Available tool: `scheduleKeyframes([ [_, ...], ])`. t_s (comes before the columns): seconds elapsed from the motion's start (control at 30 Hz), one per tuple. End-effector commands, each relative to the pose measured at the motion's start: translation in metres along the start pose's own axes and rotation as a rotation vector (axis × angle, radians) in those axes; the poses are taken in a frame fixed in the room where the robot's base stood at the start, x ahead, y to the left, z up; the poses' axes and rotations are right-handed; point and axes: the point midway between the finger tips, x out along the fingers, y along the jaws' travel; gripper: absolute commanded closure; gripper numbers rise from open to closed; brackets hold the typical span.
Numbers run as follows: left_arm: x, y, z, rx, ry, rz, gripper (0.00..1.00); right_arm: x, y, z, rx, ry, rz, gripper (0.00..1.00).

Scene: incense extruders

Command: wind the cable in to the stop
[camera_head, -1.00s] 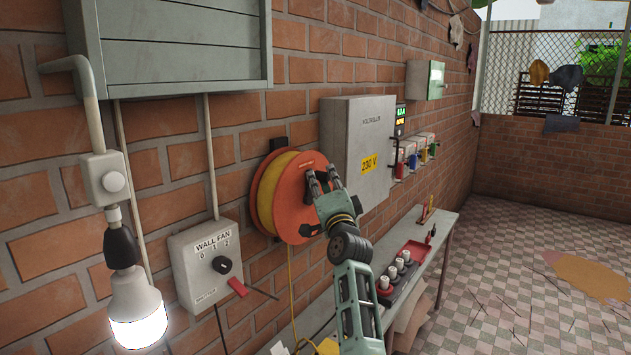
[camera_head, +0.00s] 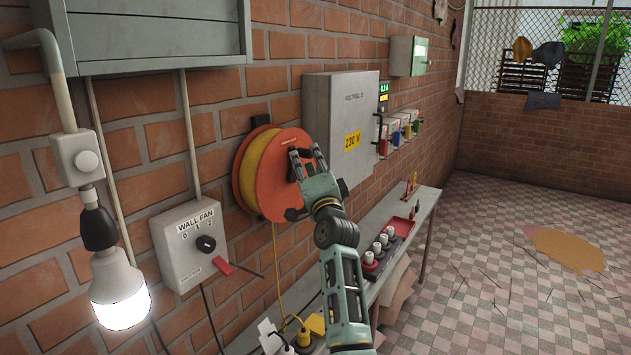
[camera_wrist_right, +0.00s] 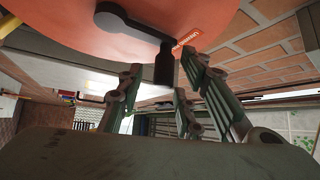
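The cable reel is an orange disc (camera_head: 268,180) on the brick wall with yellow cable (camera_head: 251,166) wound behind it. A yellow strand (camera_head: 277,270) hangs down from it to a yellow plug (camera_head: 316,324) low by the bench. My right gripper (camera_head: 306,154) is at the right part of the disc's face, fingers apart. In the right wrist view, a black crank (camera_wrist_right: 130,25) sits on the disc, and its handle (camera_wrist_right: 163,65) points in among the right gripper's fingers (camera_wrist_right: 160,72); a gap shows on one side, and firm contact cannot be seen. My left gripper is not in view.
A grey 230 V box (camera_head: 340,110) is close right of the reel. A wall fan switch (camera_head: 190,245) and a lit bulb (camera_head: 118,290) are at left. The tiled floor at right is mostly open.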

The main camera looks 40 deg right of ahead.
Motion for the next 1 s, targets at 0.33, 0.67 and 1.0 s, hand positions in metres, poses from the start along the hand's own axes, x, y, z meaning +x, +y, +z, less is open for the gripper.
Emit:
scheduleKeyframes([
  [0.33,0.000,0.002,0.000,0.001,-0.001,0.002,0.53,-0.069,0.003,-0.001,0.000,0.001,0.004,0.67],
  [0.67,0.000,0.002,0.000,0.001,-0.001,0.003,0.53,-0.099,0.003,-0.001,0.002,0.001,0.004,0.67],
  [1.0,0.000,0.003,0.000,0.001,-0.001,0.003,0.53,-0.100,0.003,-0.001,0.002,0.001,0.003,0.67],
])
